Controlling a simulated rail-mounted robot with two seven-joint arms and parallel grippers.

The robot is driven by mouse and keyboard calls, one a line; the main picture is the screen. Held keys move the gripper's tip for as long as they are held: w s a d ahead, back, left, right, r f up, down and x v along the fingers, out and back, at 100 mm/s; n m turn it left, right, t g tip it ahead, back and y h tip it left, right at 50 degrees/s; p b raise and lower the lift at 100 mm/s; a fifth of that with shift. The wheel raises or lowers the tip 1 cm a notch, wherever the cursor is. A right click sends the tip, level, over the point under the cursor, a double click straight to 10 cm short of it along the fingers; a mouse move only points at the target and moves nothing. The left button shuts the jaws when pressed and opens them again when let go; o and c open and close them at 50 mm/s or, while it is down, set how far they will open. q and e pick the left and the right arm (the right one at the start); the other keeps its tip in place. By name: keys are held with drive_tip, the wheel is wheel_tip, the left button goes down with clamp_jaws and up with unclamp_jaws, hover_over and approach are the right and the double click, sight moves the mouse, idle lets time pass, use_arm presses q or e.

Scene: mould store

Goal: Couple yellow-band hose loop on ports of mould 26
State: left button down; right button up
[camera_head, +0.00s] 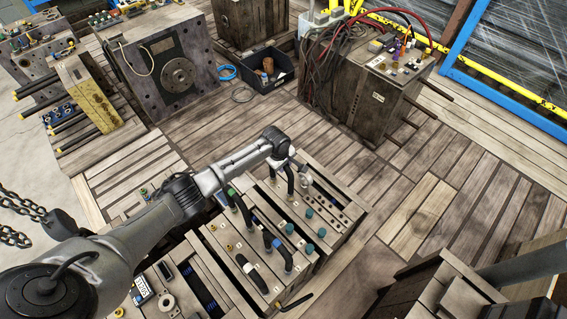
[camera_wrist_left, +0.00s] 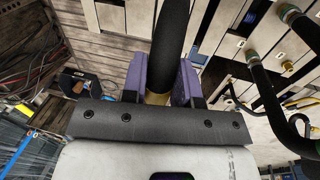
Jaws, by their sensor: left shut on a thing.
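My left gripper (camera_head: 282,160) reaches over the far end of a block of upright mould plates. In the left wrist view its purple pads (camera_wrist_left: 161,84) are shut on a thick black hose (camera_wrist_left: 173,35) with a yellow band (camera_wrist_left: 157,98) between them. The hose runs up out of that view, so its far end is hidden there. In the head view a dark hose piece (camera_head: 290,180) hangs below the gripper, above or against the plates; I cannot tell if it touches a port. The mould numbers are too small to read. My right gripper is not in view.
Hoses with green (camera_head: 232,192) and blue (camera_head: 277,243) ends stand on the nearer plates. Teal caps (camera_head: 309,248) stick up at the right. A dark bin (camera_head: 268,82) and a hose-draped mould (camera_head: 360,95) stand behind. Plank floor (camera_head: 440,200) at the right is clear.

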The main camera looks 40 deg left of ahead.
use_arm(q)
drive_tip(key=shift+f, duration=0.1)
drive_tip(key=c, duration=0.8)
unclamp_jaws()
wheel_tip(320, 180, up, 14)
drive_tip(key=s+p, duration=0.2)
drive_tip(key=p, duration=0.1)
drive_tip(key=shift+s+a+f, duration=0.2)
drive_tip(key=shift+s+a, duration=0.05)
